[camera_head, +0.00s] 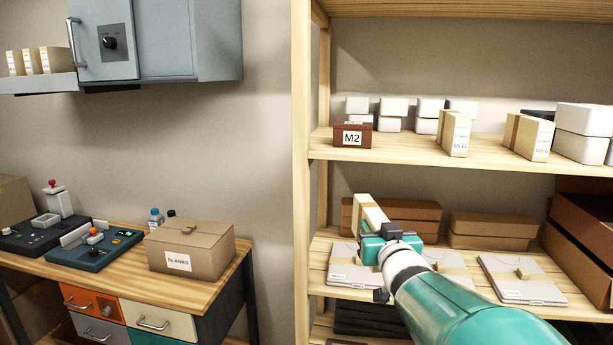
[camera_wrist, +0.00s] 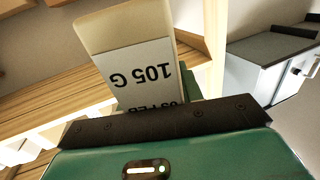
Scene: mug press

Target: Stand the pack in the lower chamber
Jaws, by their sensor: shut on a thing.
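The pack (camera_wrist: 130,55) is a cream box with a white label that reads "105 G", upside down in the wrist view. My gripper (camera_head: 377,232) is shut on it, and the pack (camera_head: 370,211) rises above the jaws in the head view, slightly tilted. My gripper is in front of the lower rack shelf. The grey wall cabinet (camera_head: 175,40), with a dial and a handle on its front, is at the upper left; it also shows at the right of the wrist view (camera_wrist: 262,75). I cannot tell where the lower chamber is; no inside is visible.
The wooden rack's upper shelf (camera_head: 400,152) holds a red M2 box (camera_head: 352,135), cream packs (camera_head: 455,133) and white boxes. The lower shelf holds brown boxes (camera_head: 490,228) and grey flat packs (camera_head: 522,279). A bench (camera_head: 120,282) at left carries a BLANKS box (camera_head: 190,248) and devices.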

